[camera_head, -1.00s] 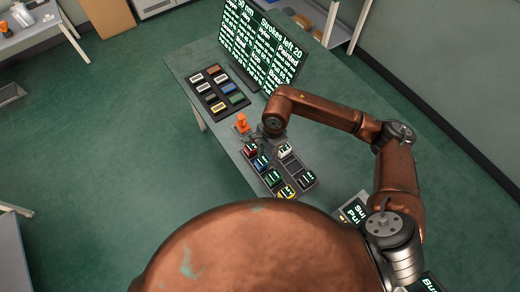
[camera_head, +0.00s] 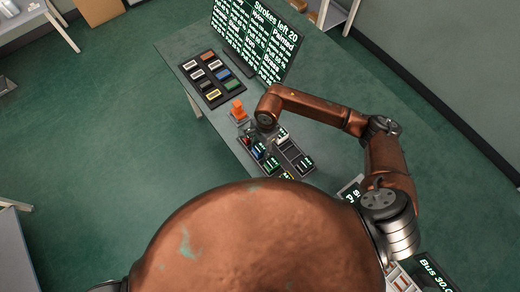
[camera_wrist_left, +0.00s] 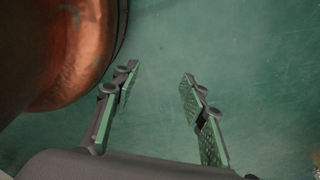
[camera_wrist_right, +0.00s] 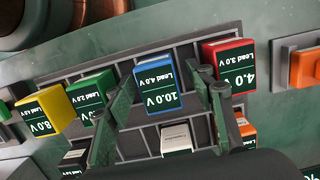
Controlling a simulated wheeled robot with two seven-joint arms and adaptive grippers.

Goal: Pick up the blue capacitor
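The blue capacitor (camera_wrist_right: 160,90), labelled 10.0 V and Lead 4.0 V, sits in the dark compartment tray (camera_wrist_right: 190,52) between a green one and a red one. It also shows small in the head view (camera_head: 257,153), partly covered by my right gripper. My right gripper (camera_wrist_right: 163,76) is open above the tray, its two fingers on either side of the blue capacitor in the right wrist view. I cannot tell whether they touch it. My left gripper (camera_wrist_left: 160,78) is open and empty over the green floor, beside my copper body.
Red (camera_wrist_right: 230,68), green (camera_wrist_right: 93,95) and yellow (camera_wrist_right: 50,110) capacitors stand close by, with white-topped ones (camera_wrist_right: 177,138) in another row. An orange part (camera_head: 238,108) stands just beyond the tray. A second tray (camera_head: 214,78) and a text screen (camera_head: 262,40) are farther back.

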